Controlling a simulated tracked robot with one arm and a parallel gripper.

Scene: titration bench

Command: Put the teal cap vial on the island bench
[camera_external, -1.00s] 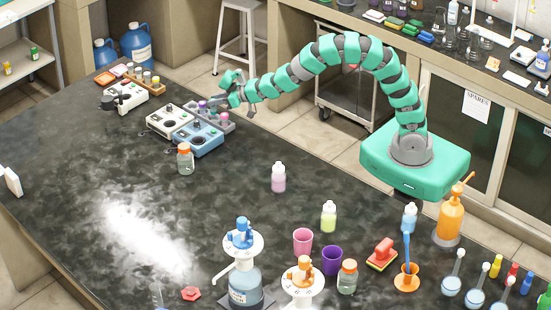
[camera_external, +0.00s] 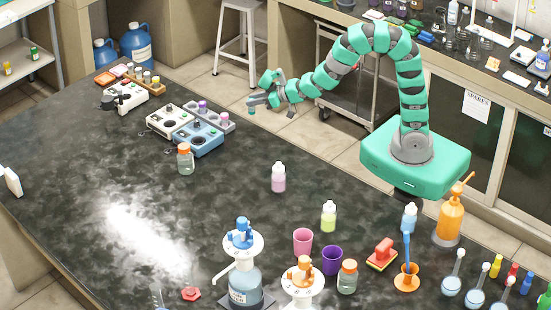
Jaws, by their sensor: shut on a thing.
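My gripper (camera_external: 256,101) is in the air to the right of the grey vial rack (camera_external: 229,127), past the far edge of the dark bench. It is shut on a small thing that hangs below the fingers. This looks like the teal cap vial (camera_external: 251,111), but it is tiny here and the fingers partly cover it. The large dark bench in front, which looks like the island bench (camera_external: 90,175), fills most of the view. The rack stands near its far edge and still holds a purple cap vial (camera_external: 202,107) and a pink cap vial (camera_external: 225,118).
A blue instrument (camera_external: 199,138), a white one (camera_external: 170,120) and an orange-lidded jar (camera_external: 185,160) stand by the rack. A pink bottle (camera_external: 278,178) stands mid-bench. Cups, dispensers and flasks crowd the front right. The bench's left and centre are largely clear.

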